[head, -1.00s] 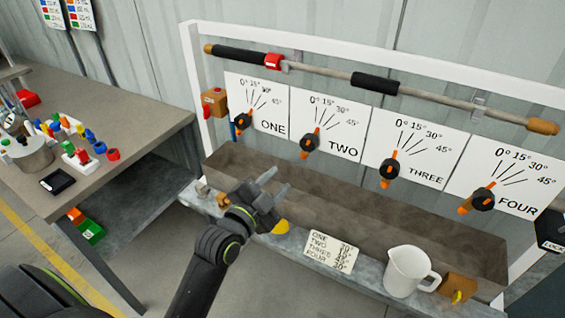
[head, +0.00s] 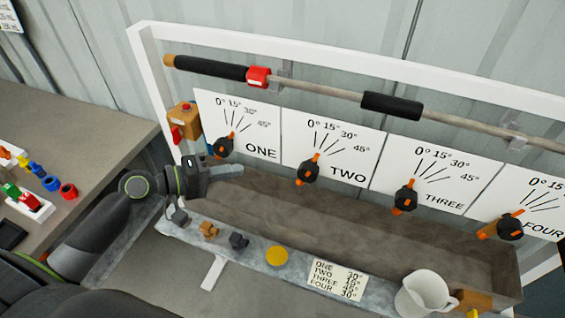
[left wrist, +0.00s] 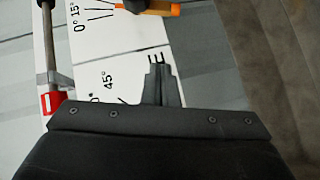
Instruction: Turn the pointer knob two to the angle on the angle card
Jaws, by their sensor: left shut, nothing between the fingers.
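Pointer knob two (head: 308,171), black with an orange pointer, sits low on the white TWO dial plate (head: 350,160). Its pointer leans up and slightly right; the exact mark cannot be told. The angle card (head: 337,279) lies on the front ledge, listing ONE to FOUR with angles; its digits are small and blurred. My left gripper (head: 238,169) is shut and empty, left of knob two and just below knob one (head: 223,147). In the left wrist view, the shut fingers (left wrist: 158,62) point toward a knob with an orange pointer (left wrist: 160,9), which appears to be knob two.
Knob three (head: 405,198) and knob four (head: 509,227) are to the right. A trough (head: 370,235) runs below the plates. A yellow disc (head: 277,256), small blocks and a white jug (head: 424,293) stand on the ledge. A padded bar (head: 330,92) crosses above the dials.

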